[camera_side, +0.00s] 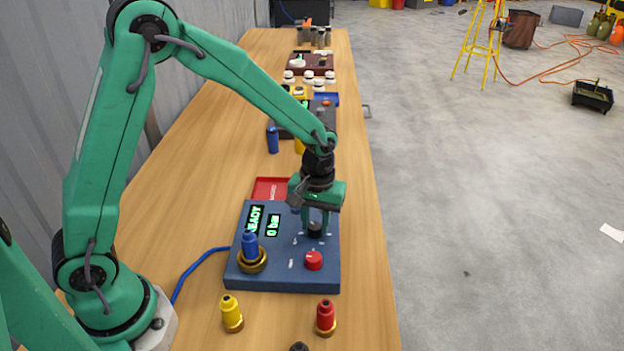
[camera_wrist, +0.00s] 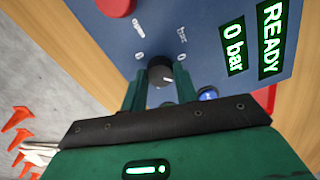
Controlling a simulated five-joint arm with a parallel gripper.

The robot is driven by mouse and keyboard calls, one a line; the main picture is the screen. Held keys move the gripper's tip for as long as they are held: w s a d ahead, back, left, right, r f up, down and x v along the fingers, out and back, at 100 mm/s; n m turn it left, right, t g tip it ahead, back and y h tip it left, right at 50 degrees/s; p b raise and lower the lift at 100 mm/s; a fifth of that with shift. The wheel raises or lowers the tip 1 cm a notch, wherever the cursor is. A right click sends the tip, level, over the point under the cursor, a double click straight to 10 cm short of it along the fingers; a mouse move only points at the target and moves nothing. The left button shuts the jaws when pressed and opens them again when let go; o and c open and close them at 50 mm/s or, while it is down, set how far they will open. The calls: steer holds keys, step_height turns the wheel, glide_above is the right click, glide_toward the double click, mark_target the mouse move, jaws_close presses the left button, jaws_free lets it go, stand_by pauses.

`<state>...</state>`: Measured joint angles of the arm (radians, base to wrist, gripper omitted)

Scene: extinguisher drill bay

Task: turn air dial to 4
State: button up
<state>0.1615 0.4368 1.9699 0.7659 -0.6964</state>
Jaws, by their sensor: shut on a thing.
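The air dial is a small black knob (camera_side: 315,229) with a white mark on top, on a blue control panel (camera_side: 262,281). It also shows in the wrist view (camera_wrist: 161,72). My gripper (camera_side: 315,222) points down over the panel and is shut on the black dial, one green finger on each side. In the wrist view my gripper (camera_wrist: 160,82) has its fingertips at the knob's sides. Small white numbers are printed around the dial; part of the scale is hidden by the fingers. The panel displays read READY and 0 bar (camera_wrist: 233,47).
A red knob (camera_side: 314,260) sits on the panel near the dial. A blue fitting (camera_side: 250,246) stands in a brass socket on it. Yellow (camera_side: 231,313) and red (camera_side: 325,317) fittings stand in front. A red tray (camera_side: 270,188) lies behind the panel. A blue hose (camera_side: 193,271) runs left.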

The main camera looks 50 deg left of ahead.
mark_target(314, 227)
steer(key=m, duration=0.4)
steer(key=shift+d, duration=0.15)
steer(key=m, duration=0.3)
steer(key=shift+m, duration=0.3)
steer(key=m, duration=0.6)
steer(key=shift+m+t, duration=0.3)
steer(key=shift+m, duration=0.1)
steer(key=shift+s, duration=0.1)
steer(key=o, duration=1)
steer(key=shift+c, duration=0.2)
steer(key=shift+s+r, duration=0.1)
steer(key=shift+r, duration=3.8)
